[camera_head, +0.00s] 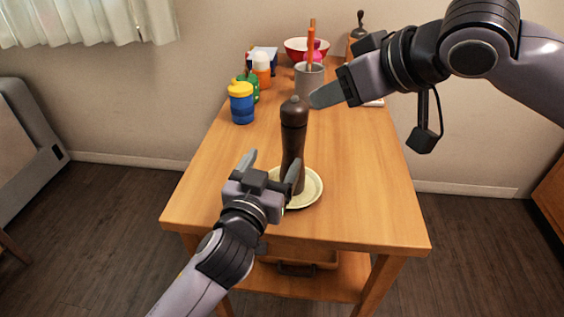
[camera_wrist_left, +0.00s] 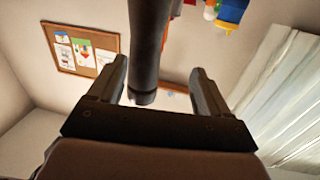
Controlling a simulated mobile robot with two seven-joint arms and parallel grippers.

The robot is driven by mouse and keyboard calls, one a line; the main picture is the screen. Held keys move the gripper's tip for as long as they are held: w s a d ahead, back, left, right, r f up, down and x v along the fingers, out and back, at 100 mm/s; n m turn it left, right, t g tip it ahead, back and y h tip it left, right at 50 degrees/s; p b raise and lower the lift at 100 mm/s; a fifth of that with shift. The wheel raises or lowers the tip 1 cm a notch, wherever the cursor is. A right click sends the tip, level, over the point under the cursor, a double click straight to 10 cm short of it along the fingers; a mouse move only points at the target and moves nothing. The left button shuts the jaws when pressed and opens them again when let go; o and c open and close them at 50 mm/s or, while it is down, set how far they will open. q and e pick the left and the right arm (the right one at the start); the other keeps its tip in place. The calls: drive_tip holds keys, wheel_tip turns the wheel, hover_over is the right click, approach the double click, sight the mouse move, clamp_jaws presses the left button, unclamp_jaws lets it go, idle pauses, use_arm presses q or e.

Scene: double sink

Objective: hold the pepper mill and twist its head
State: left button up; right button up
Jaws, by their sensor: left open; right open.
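The dark brown pepper mill (camera_head: 293,150) stands upright on a pale round plate (camera_head: 314,190) near the front of the wooden table. Its rounded head (camera_head: 294,111) has a small knob on top. My left gripper (camera_head: 272,165) is open, low beside the mill; its right finger overlaps the mill's lower body in the head view. In the left wrist view the mill (camera_wrist_left: 150,45) appears between the two spread fingers, with space on both sides; I cannot tell whether it is touched. My right gripper (camera_head: 326,95) is open, at the right of the mill's head, with only one finger clearly visible.
Behind the mill, a blue and yellow cup (camera_head: 241,104), a green bottle (camera_head: 252,88), an orange bottle (camera_head: 262,70) and a grey utensil holder (camera_head: 309,77) stand on the wooden table (camera_head: 360,190). A red bowl (camera_head: 296,46) is farther back.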

sight(290, 148)
use_arm(q)
drive_tip(key=shift+d+r, duration=0.25)
drive_tip(key=shift+d, duration=0.25)
drive_tip(key=shift+d+r, duration=0.25)
drive_tip(key=shift+d, duration=0.25)
drive_tip(key=shift+x, duration=3.45)
drive_tip(key=c, duration=1.1)
